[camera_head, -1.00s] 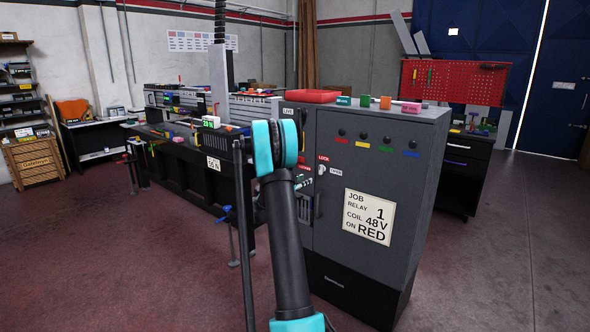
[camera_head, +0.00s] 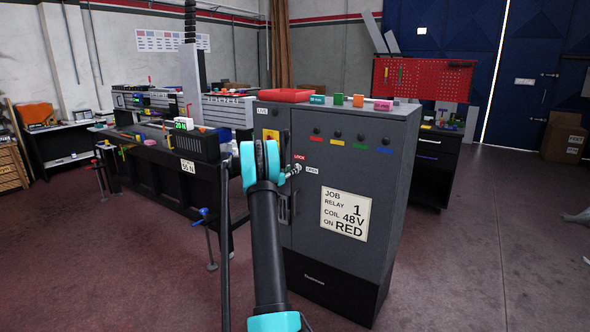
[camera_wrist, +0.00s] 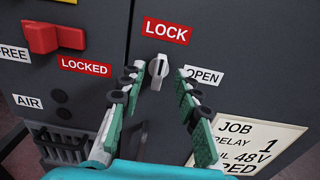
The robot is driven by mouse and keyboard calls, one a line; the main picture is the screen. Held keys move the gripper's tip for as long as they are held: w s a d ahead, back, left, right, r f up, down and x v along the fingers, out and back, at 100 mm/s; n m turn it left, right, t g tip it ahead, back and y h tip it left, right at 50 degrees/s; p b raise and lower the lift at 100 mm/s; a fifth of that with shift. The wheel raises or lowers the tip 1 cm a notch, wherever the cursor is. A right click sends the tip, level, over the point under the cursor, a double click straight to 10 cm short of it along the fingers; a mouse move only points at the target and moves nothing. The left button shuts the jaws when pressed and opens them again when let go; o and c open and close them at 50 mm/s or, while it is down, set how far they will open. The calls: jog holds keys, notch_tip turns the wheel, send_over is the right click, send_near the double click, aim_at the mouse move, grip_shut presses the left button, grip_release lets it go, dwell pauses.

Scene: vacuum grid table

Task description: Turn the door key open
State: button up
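The door key (camera_wrist: 158,70) is a small silver key on the dark grey cabinet door, under a red LOCK label (camera_wrist: 167,31). Its grip stands nearly upright. A white OPEN label (camera_wrist: 203,76) is to its right. My gripper (camera_wrist: 158,76) is open, with one green finger with black pads on each side of the key. Gaps show between fingers and key; I cannot tell how deep the fingertips reach. In the head view, my gripper (camera_head: 291,171) is at the cabinet front (camera_head: 345,270) below the LOCK label, and the key is mostly hidden there.
A red switch handle (camera_wrist: 52,37) with a LOCKED label is left of the key. A job card (camera_wrist: 262,135) is below right. Coloured blocks and a red tray (camera_head: 284,95) lie on the cabinet top. A long workbench (camera_head: 160,150) stands left; open floor lies right.

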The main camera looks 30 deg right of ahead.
jog(key=shift+x, duration=2.05)
jog(key=shift+s, duration=0.1)
grip_shut()
